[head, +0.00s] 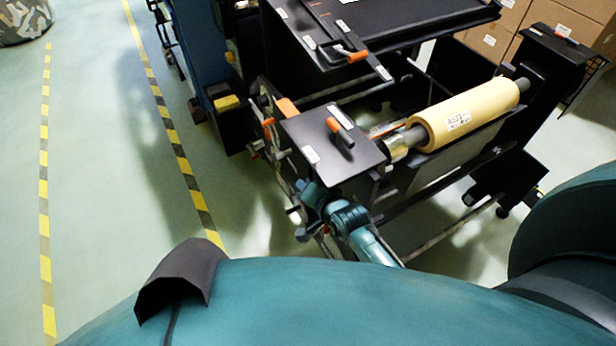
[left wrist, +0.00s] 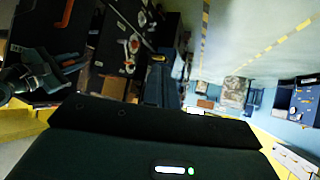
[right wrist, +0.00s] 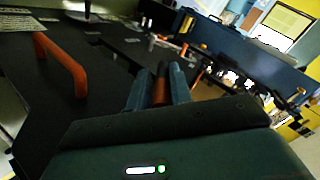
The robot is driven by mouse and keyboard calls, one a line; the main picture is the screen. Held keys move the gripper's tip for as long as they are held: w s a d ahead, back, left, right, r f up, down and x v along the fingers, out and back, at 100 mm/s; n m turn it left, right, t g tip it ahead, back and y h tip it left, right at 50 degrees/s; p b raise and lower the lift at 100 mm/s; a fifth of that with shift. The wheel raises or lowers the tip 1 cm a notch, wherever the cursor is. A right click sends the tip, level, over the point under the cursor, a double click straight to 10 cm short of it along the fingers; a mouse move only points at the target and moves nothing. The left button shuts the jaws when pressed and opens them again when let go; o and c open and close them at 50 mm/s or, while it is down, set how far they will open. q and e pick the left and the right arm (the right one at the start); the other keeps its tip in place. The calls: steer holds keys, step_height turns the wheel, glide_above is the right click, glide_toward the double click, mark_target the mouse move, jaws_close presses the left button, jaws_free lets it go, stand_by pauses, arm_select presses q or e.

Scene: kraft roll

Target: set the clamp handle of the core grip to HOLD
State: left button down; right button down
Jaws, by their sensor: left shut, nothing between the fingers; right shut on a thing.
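The paper roll (head: 465,115) lies on its shaft, with a brass-coloured collar (head: 398,148) at its near end. My right gripper (head: 306,196) is low beside the near edge of the black side cover (head: 325,165). In the right wrist view its fingers (right wrist: 161,88) are shut on an orange and dark handle (right wrist: 161,92), which I take as the clamp handle. In the head view this handle is hidden or too small to make out. No HOLD mark can be read. My left gripper shows only in the left wrist view (left wrist: 158,88), shut and empty, away from the machine.
An orange bar handle shows in the right wrist view (right wrist: 62,62). Orange-tipped levers (head: 287,107) line the machine's left side. Cartons (head: 490,40) stand behind.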

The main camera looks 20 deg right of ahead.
steer(key=shift+w+a+r+p, duration=0.1)
steer(key=shift+w+r+p, duration=0.2)
steer(key=shift+r+p, duration=0.3)
steer(key=shift+f, duration=0.1)
steer(key=c, duration=1.4)
jaws_free()
steer(key=shift+g, duration=0.3)
steer(key=shift+o, duration=0.3)
steer(key=shift+s+f, duration=0.1)
steer(key=shift+f, duration=0.1)
steer(key=shift+s, duration=0.1)
steer(key=shift+s+r, duration=0.15)
steer(key=s+d+b, duration=0.1)
steer(key=s+d, duration=0.1)
steer(key=s, duration=1)
steer(key=shift+s+d+r, duration=0.15)
steer(key=shift+d+r, duration=0.05)
steer(key=shift+d, duration=0.1)
